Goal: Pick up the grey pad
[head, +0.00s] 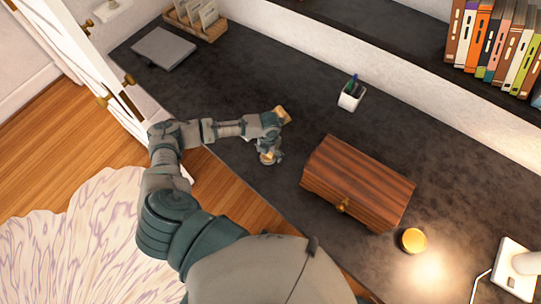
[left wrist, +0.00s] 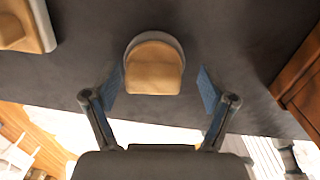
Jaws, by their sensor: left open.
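A small tan block with a rounded grey rim, which looks like the grey pad (left wrist: 153,68), lies on the dark desk in the left wrist view. My left gripper (left wrist: 158,90) is open, with one blue-padded finger on each side of it and a gap to both. In the head view my left gripper (head: 269,146) is low over the desk, near its front edge, and partly hides the pad. A second tan block with a pale cream rim (left wrist: 28,24) lies up and to the left in the wrist view; it also shows in the head view (head: 282,115). My right gripper is not in view.
A wooden chest (head: 358,182) stands to the right of my left gripper. A flat grey rectangular thing (head: 163,48) lies at the desk's far left. A pen cup (head: 351,97), a yellow candle (head: 413,240) and a lamp (head: 517,268) stand farther off.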

